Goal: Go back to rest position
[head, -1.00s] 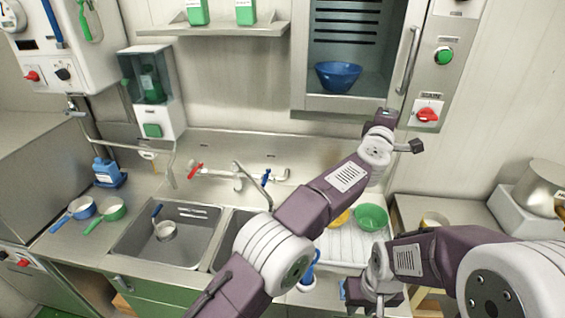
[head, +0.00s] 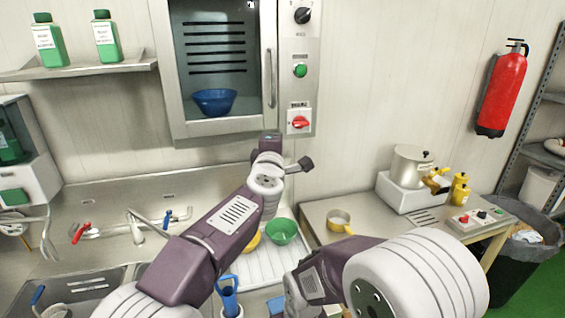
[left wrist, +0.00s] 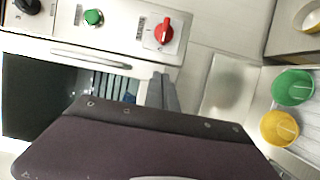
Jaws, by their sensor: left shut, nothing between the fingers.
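My left arm reaches up in the middle of the head view. Its gripper (head: 268,143) is just below the steel cabinet (head: 180,128) and holds nothing. In the left wrist view the dark gripper body fills the lower middle, and the shut grey fingers (left wrist: 163,93) show beside the cabinet front. My right arm comes in from the lower right. Its gripper (head: 300,300) is low, near the bottom edge, and its fingers cannot be made out.
A blue bowl (head: 214,101) sits inside the cabinet. A green bowl (head: 283,231) and a partly hidden yellow bowl (head: 252,243) are on the drainboard. A fire extinguisher (head: 502,90) hangs on the wall.

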